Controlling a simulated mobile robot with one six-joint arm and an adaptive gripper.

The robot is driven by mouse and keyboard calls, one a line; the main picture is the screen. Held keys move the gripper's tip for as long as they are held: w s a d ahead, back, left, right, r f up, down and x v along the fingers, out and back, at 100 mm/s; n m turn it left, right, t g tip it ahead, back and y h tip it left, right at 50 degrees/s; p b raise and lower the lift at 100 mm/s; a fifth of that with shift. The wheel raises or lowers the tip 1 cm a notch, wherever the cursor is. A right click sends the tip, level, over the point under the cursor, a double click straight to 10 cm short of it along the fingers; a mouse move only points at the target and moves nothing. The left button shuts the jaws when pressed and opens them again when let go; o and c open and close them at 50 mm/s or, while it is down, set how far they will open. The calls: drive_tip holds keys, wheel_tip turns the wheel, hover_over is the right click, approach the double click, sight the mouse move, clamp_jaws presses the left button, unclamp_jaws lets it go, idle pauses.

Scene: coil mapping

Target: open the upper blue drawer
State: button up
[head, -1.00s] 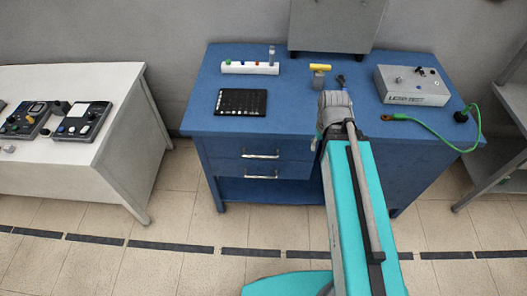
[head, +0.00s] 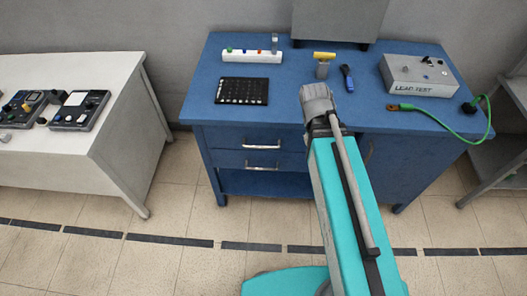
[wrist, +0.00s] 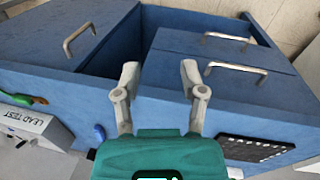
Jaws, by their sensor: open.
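The upper blue drawer (head: 240,139) is in the front of the blue bench, just under its top, and looks shut. Its silver bar handle (head: 262,146) also shows at the right in the wrist view (wrist: 238,68). The lower drawer's handle (head: 262,167) is beneath it in the head view and above it in the wrist view (wrist: 228,38). My gripper (wrist: 160,80) is open and empty, its fingers apart in front of the bench. In the wrist view it lies left of the upper handle, not touching it. In the head view my arm hides the fingers.
A third handle (wrist: 78,40) is on the bench front at left in the wrist view. A white table (head: 70,95) stands left.

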drive_tip(key=w+a+f+n+t+h+b, duration=0.1)
drive_tip(key=w+a+f+n+h+b, duration=0.2)
drive_tip(key=f+b, duration=0.5)
drive_tip(key=n+t+h+b, duration=0.65)
drive_tip(key=t+b, duration=0.35)
drive_tip(key=b, duration=1.5)
approach(262, 147)
drive_tip(key=f+v, duration=0.1)
drive_tip(key=v, duration=0.2)
drive_tip(key=shift+a+m+h+b, duration=0.25)
drive_tip(key=shift+a+h+b, duration=0.1)
drive_tip(key=shift+a, duration=0.1)
drive_tip(key=shift+f, duration=0.1)
drive_tip(key=shift+b+x, duration=1)
drive_tip(key=shift+x, duration=5.9)
